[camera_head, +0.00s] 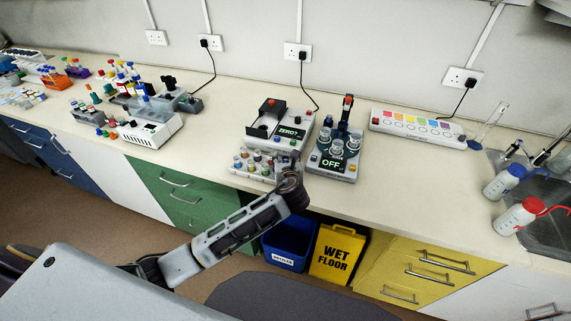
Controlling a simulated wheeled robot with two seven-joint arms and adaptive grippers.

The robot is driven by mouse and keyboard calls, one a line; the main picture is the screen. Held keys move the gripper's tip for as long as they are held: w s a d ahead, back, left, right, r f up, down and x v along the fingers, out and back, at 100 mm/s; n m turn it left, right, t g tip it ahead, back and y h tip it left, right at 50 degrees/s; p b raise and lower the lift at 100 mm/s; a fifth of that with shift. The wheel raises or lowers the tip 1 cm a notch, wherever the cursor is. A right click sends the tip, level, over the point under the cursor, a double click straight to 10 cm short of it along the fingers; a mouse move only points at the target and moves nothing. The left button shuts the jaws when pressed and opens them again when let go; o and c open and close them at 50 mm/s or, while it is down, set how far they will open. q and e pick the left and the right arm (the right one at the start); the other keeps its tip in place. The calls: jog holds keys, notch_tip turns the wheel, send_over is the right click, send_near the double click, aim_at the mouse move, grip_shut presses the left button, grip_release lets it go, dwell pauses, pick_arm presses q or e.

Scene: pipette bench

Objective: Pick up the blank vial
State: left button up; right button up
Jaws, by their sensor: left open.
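Several small vials with coloured caps stand in a pale rack (236,171) at the bench's front edge. They are too small for me to tell which one is the blank vial. My left gripper (291,178) is at the right end of this rack, in front of the devices. It is open, its fingers small and partly hard to make out, and it covers part of the rack's right end. My right gripper is not in view.
Behind the rack stands a grey device with a "ZERO?" display (289,133). To its right is a device marked "OFF" (331,163) with several glass vessels. A colour-strip box (417,128) stands further right. The bench (420,185) is clear right of the "OFF" device.

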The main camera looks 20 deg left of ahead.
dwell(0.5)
pick_arm(q)
jog(key=c, duration=0.9)
jog(key=shift+c, duration=0.2)
notch_tip(320, 180, up, 10)
dwell(0.6)
